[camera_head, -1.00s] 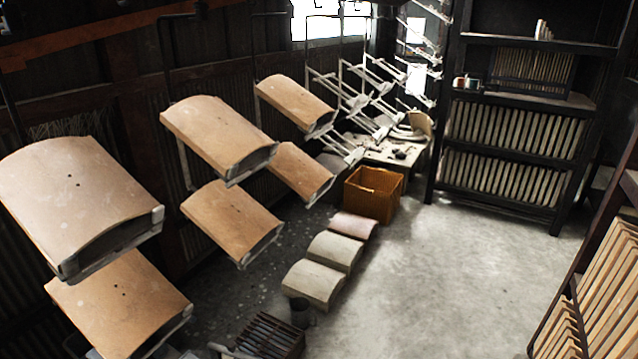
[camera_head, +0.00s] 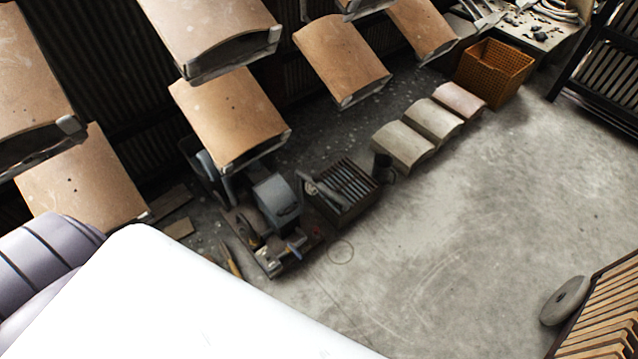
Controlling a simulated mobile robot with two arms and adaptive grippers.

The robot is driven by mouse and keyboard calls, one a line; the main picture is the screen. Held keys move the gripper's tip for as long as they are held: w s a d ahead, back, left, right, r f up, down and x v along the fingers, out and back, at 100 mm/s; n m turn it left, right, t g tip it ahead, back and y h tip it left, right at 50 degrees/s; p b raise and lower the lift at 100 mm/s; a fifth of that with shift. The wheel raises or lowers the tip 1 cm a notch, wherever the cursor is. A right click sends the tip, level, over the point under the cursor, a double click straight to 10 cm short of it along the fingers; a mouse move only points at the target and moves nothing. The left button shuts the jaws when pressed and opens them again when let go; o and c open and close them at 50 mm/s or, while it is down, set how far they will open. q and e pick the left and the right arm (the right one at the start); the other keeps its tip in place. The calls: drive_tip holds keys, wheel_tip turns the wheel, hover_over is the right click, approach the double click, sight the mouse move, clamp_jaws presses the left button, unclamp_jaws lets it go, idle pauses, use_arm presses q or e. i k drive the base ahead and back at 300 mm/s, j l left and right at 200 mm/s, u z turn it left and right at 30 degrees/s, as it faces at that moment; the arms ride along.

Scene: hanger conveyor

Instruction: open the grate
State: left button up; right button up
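The grate (camera_head: 350,183) looks to be the dark slatted top of a low box on the floor, near the middle of the head view. Its bars lie side by side across the box, and it looks closed. A grey tool or handle (camera_head: 318,188) rests at its left edge; I cannot tell whether it is fixed to the grate. Neither of my grippers is in view. A large white part of my own body covers the bottom left and does not hide the grate.
A grey machine (camera_head: 277,203) stands left of the grate. A dark cup (camera_head: 383,168) and several curved tiles (camera_head: 404,147) stand to its right, then an orange crate (camera_head: 494,72). Tiles hang above on racks. A round disc (camera_head: 565,300) leans at right. The central floor is clear.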

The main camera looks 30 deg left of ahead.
sight(343, 181)
drive_tip(key=i+u, duration=0.15)
drive_tip(key=u, duration=0.65)
drive_tip(key=i+l+u, duration=0.45)
drive_tip(key=l, duration=0.15)
drive_tip(key=i+l+u, duration=0.2)
drive_tip(key=l+u, duration=0.25)
drive_tip(key=l, duration=0.2)
